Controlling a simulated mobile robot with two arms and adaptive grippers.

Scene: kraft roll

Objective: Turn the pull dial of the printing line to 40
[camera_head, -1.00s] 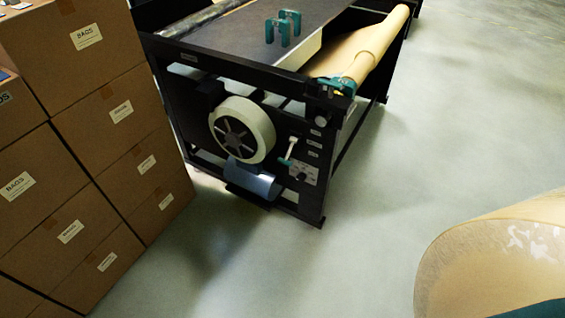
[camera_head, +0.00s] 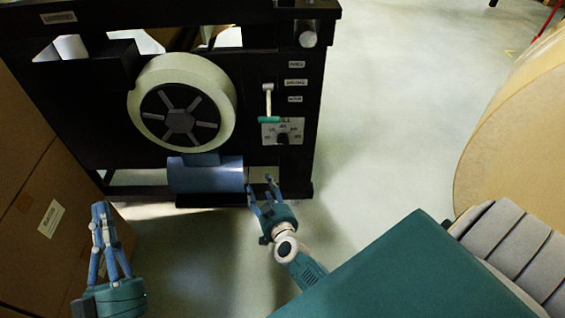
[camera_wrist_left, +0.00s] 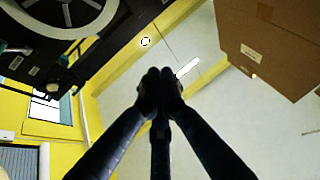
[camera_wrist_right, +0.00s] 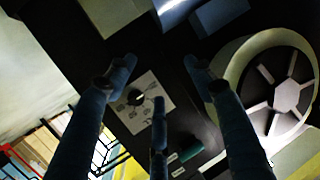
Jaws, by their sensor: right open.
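The pull dial (camera_head: 283,139) is a dark round knob on a white plate with printed numbers, low on the right of the black machine frame. It also shows in the right wrist view (camera_wrist_right: 136,98); its exact setting is too small to read. My right gripper (camera_head: 260,184) is open and empty below and left of the dial, apart from it. In the right wrist view its fingers (camera_wrist_right: 160,75) spread around the sight line to the plate. My left gripper (camera_head: 102,210) is at the lower left beside the boxes; its fingertips meet in the left wrist view (camera_wrist_left: 161,78), with nothing between them.
A lever with a teal handle (camera_head: 269,119) hangs just above-left of the dial. A large pale wheel (camera_head: 222,88) and a blue cylinder (camera_head: 205,176) are left of it. Cardboard boxes (camera_head: 30,180) stand left; a big kraft roll (camera_head: 515,125) is right.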

